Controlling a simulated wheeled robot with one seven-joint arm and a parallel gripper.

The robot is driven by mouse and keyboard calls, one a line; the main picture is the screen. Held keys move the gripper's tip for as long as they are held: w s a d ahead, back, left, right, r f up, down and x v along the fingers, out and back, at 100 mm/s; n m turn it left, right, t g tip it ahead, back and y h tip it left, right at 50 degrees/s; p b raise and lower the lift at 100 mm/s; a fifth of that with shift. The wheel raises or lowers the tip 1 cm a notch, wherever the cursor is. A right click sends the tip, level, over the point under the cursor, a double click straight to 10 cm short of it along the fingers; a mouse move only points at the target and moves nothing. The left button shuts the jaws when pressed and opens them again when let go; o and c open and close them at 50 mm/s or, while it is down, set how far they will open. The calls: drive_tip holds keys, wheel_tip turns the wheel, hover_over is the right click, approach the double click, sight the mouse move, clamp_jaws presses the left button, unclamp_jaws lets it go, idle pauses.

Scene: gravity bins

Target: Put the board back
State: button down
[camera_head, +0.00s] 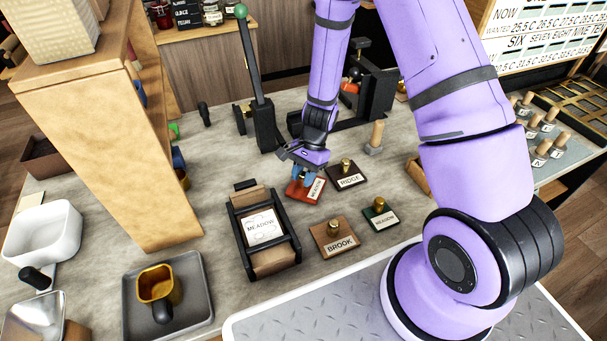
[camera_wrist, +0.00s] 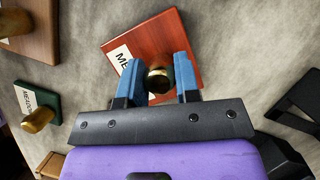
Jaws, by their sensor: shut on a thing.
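A red board (camera_head: 298,194) with a white label lies at the middle of the counter. Its label seems to read MEADOW, and it starts with "ME" in the wrist view (camera_wrist: 165,38). My gripper (camera_head: 304,174) is over this board. Its blue fingers (camera_wrist: 158,82) are shut on the board's brass knob (camera_wrist: 158,76). I cannot tell whether the board rests on the counter or is just clear of it. A black-framed stand (camera_head: 237,228) to its lower left holds a white card (camera_head: 262,227) reading MEADOW.
A dark RIDGE board (camera_head: 345,173), a brown BROOK board (camera_head: 333,239) and a green MEADOW board (camera_head: 381,214) lie close by, each with a knob. A wooden shelf (camera_head: 120,140) stands left. A grey tray (camera_head: 196,310) with a yellow cup (camera_head: 157,285) is at lower left.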

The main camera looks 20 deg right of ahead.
drive_tip(key=shift+f, duration=0.2)
drive_tip(key=c, duration=0.8)
unclamp_jaws()
drive_tip(key=shift+o, duration=0.2)
drive_tip(key=shift+r, duration=0.1)
drive_tip(key=v, duration=1)
drive_tip(key=shift+w+r, duration=0.15)
drive_tip(key=shift+r, duration=0.15)
drive_tip(key=shift+d, duration=0.1)
